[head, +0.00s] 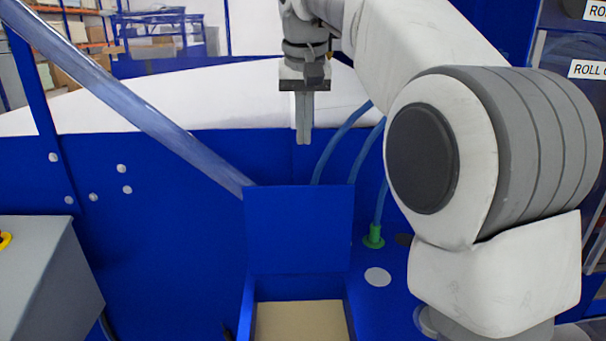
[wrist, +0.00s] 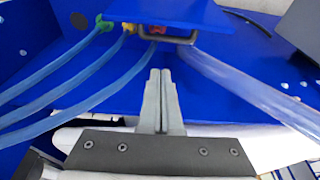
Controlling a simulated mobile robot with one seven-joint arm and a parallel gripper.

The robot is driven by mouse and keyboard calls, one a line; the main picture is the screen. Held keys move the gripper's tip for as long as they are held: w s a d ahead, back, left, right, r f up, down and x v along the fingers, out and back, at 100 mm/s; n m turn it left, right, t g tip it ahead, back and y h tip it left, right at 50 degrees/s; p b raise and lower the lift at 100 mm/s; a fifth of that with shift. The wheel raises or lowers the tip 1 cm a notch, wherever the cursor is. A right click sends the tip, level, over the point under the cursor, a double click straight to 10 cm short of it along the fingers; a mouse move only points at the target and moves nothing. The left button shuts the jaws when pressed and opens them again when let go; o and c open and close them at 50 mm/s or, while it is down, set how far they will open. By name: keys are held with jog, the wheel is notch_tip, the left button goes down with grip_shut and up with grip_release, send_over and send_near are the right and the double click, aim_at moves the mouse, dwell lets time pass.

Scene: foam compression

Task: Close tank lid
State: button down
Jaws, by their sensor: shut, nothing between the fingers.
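The blue tank lid (head: 298,229) stands raised, close to upright, at the back of the tank in the head view. The tank (head: 249,305) below it is open at the top and shows a pale cream surface inside. My gripper (head: 304,142) points down above and behind the lid, with its fingers together and empty. In the wrist view my gripper (wrist: 161,72) points toward the lid (wrist: 180,10), whose edge shows at the top with a grey metal handle (wrist: 180,40). The fingertips appear apart from the handle.
Clear blue hoses (head: 340,138) run down right of the lid, one to a green fitting (head: 374,237). A thick clear tube (head: 150,110) slants in from the upper left. A grey box (head: 45,275) stands at the left. A white disc (head: 377,277) lies right of the tank.

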notch_tip(320, 180, down, 8)
jog(key=s+b, duration=0.1)
jog(key=s, duration=0.1)
jog(key=shift+r, duration=0.2)
jog(key=shift+s+b, duration=0.1)
jog(key=shift+b, duration=0.2)
dwell(0.3)
